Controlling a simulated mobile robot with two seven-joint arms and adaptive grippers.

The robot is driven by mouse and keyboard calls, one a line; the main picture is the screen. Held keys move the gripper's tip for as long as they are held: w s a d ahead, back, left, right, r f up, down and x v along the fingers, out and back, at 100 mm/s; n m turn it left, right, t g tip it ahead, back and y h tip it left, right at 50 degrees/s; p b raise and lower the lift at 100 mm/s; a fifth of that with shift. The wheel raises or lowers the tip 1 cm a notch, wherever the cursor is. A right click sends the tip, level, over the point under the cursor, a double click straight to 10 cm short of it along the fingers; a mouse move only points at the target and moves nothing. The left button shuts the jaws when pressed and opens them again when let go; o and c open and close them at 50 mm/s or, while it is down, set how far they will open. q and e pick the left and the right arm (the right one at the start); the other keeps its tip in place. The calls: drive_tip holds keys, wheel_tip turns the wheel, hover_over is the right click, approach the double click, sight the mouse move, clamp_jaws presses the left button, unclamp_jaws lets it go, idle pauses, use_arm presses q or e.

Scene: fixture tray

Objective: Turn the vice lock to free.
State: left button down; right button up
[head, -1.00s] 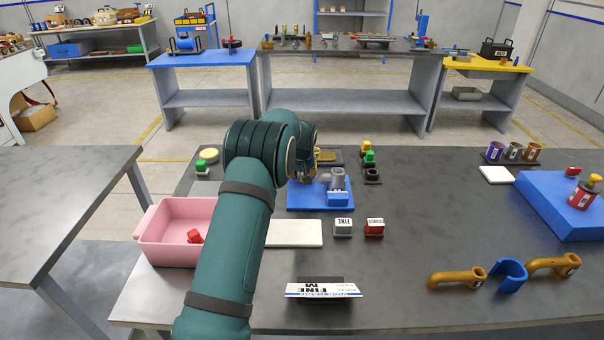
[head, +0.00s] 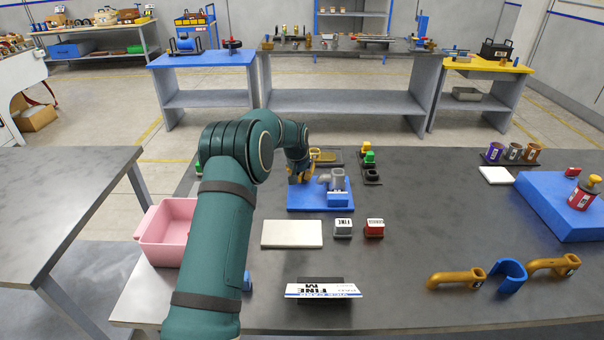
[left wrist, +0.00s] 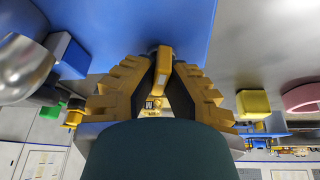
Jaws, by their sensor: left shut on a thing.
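The vice is on a blue base plate (head: 305,204) near the middle of the table. A grey elbow-shaped pipe (head: 337,180) and a blue block (head: 338,200) are on its right side. My left gripper (head: 301,174) is at the plate's back left. In the left wrist view, the ridged yellow fingers of my left gripper (left wrist: 158,92) are closed around a small yellow lever (left wrist: 163,66), seemingly the vice lock. The blue plate (left wrist: 155,22) lies beyond it. The lock's marking cannot be read. My right gripper is in neither view.
A pink bin (head: 154,240) stands left of my arm. A white plate (head: 292,234), a white-topped block (head: 343,228) and a red block (head: 374,228) lie in front of the vice. A sign (head: 322,290) stands near the front edge.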

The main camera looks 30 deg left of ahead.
use_arm(q)
drive_tip(key=m+h, duration=0.1)
drive_tip(key=m, duration=0.3)
drive_tip(key=shift+f+m+h, duration=0.1)
drive_tip(key=shift+m+h, duration=0.2)
drive_tip(key=shift+h, duration=0.1)
drive_tip(key=m+h+p, duration=0.1)
drive_tip(key=m, duration=0.2)
drive_tip(key=shift+m, duration=0.3)
drive_tip(key=m+g+h+p, duration=0.1)
drive_tip(key=m, duration=0.2)
drive_tip(key=m+g+h, duration=0.1)
drive_tip(key=m, duration=0.1)
drive_tip(key=shift+m+p, duration=0.35)
drive_tip(key=shift+m, duration=0.05)
drive_tip(key=shift+f, duration=0.1)
drive_tip(key=c, duration=1)
unclamp_jaws()
drive_tip(key=v, duration=1.2)
